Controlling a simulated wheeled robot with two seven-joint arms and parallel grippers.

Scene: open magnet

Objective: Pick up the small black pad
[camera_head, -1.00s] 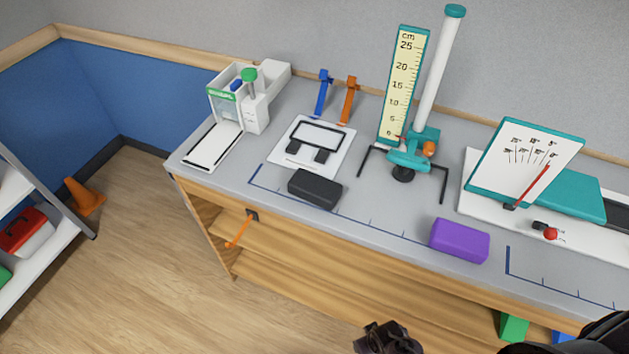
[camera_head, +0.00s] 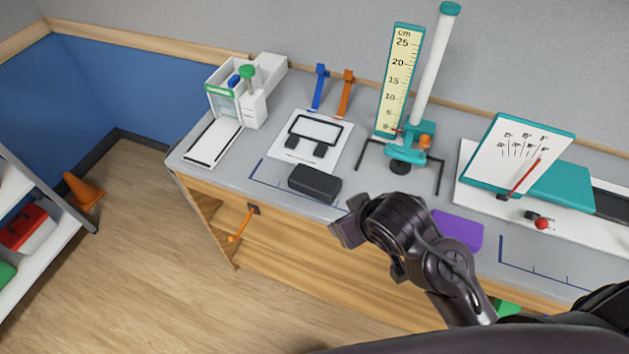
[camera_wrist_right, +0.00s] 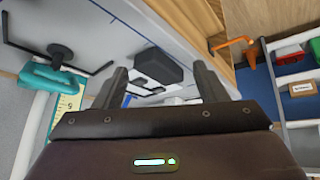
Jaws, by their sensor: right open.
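A black block (camera_head: 315,183), like a thick pad, lies near the front edge of the grey bench. Two smaller black pieces (camera_head: 291,142) lie behind it on a white plate with a black-framed window. My right gripper (camera_head: 350,224) is open and empty, just right of the block and apart from it, over the bench's front edge. In the right wrist view the block (camera_wrist_right: 157,66) shows ahead, between the lines of the two open fingers (camera_wrist_right: 164,78). A round black foot (camera_head: 401,168) sits under the teal ruler stand. My left gripper is out of view.
A purple block (camera_head: 458,230) is partly hidden behind my right arm. The ruler stand (camera_head: 410,153) with thin black legs stands behind the gripper. An orange handle (camera_head: 242,226) sticks out from the bench front. Bare bench top lies left of the block.

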